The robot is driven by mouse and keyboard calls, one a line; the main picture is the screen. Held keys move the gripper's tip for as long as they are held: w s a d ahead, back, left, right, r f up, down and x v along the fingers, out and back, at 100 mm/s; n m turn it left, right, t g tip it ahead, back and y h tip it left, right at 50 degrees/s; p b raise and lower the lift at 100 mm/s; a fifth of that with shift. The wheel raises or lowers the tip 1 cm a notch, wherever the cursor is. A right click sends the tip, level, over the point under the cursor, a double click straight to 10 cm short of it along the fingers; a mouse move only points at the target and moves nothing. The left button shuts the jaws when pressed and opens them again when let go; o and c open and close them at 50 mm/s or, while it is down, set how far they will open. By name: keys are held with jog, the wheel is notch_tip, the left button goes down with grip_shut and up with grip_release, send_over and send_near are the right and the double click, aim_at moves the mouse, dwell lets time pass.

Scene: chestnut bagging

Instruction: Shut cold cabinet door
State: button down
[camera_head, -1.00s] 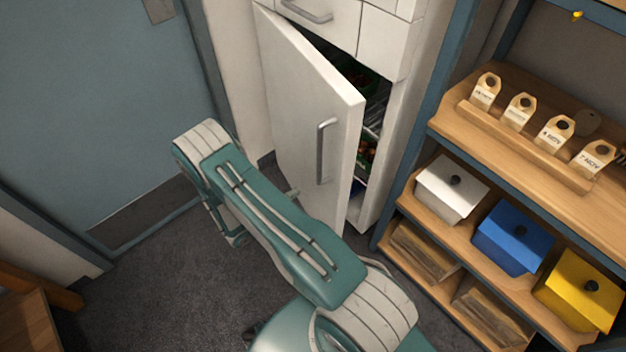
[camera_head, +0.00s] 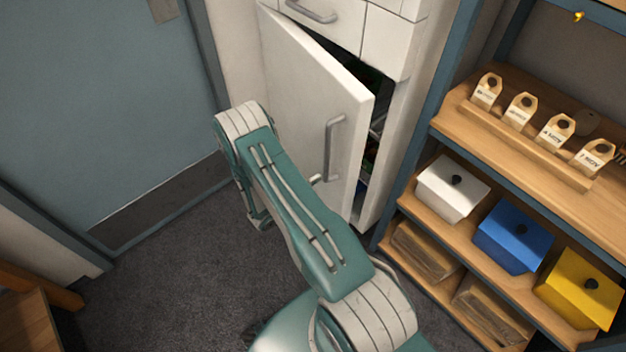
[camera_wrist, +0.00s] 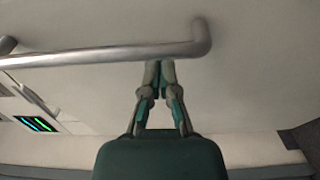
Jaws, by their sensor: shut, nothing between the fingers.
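The white cold cabinet door (camera_head: 300,110) stands ajar in the head view, with a narrow gap at its right edge showing shelves and dark contents inside the cabinet (camera_head: 385,130). Its grey bar handle (camera_head: 333,148) is on the right part of the door. In the wrist view the handle (camera_wrist: 110,54) crosses the upper picture in front of the pale door face (camera_wrist: 240,80). My gripper (camera_wrist: 160,66) is shut and empty, its fingertips at the door face close beside the handle. I cannot tell for certain whether they touch the door. In the head view my arm mostly hides the gripper.
A shelf unit on the right holds a white box (camera_head: 452,190), a blue box (camera_head: 512,238) and a yellow box (camera_head: 580,288). Above them is a rack of labelled wooden tags (camera_head: 520,110). A blue door (camera_head: 90,100) is at left. The grey floor (camera_head: 180,280) is clear.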

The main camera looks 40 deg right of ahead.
jog(key=s+d, duration=0.2)
jog(key=d, duration=1)
jog(key=shift+s+d, duration=0.25)
